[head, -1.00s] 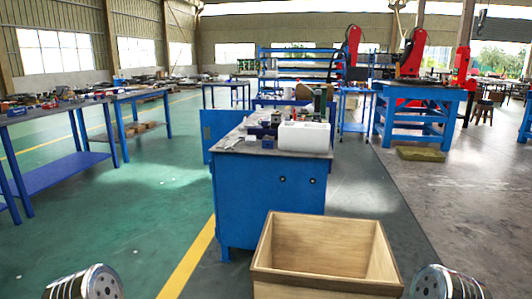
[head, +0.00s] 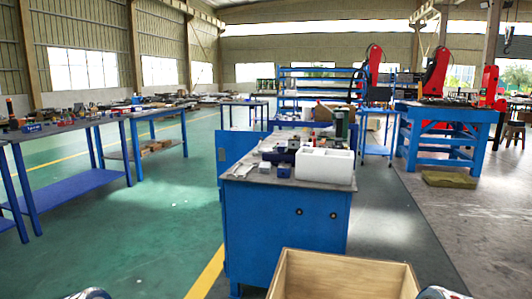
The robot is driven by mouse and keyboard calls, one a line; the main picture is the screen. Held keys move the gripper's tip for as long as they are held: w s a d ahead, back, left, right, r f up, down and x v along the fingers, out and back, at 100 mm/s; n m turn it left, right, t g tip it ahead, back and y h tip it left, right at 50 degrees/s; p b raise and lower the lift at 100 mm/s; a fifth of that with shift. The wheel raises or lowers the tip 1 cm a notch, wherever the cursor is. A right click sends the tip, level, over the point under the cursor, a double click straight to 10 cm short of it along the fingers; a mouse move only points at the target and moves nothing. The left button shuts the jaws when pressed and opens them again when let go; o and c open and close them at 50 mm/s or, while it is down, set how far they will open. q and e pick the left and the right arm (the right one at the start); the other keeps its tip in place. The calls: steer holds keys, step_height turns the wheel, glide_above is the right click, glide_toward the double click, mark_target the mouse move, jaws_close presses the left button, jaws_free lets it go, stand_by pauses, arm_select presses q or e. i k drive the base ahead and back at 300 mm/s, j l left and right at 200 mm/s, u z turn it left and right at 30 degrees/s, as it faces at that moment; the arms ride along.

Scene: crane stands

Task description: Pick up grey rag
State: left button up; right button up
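I cannot make out a grey rag for certain in the head view. The blue workbench (head: 285,227) ahead has a dark top with several small items, among them small grey pieces (head: 243,170) at its left front that are too small to name. A white box with openings (head: 325,166) stands on its right front. Neither gripper is in view; only the tops of my metallic arm parts show at the bottom left and bottom right edges.
An open wooden crate (head: 345,263) is close in front of me, cut off by the bottom edge. Long blue tables (head: 88,181) with tools line the left. A blue stand (head: 447,136) with red machines is at the right. Green floor left of the workbench is clear.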

mark_target(264, 168)
steer(key=i+j+z, duration=0.1)
steer(key=i+j, duration=0.45)
steer(key=j, duration=0.2)
steer(key=i+j+z, duration=0.15)
steer(key=i+j, duration=0.15)
steer(key=i+j+z, duration=0.1)
steer(key=i+j, duration=0.15)
steer(key=j, duration=0.2)
steer(key=i+j+z, duration=0.1)
steer(key=j, duration=0.35)
steer(key=i, duration=0.1)
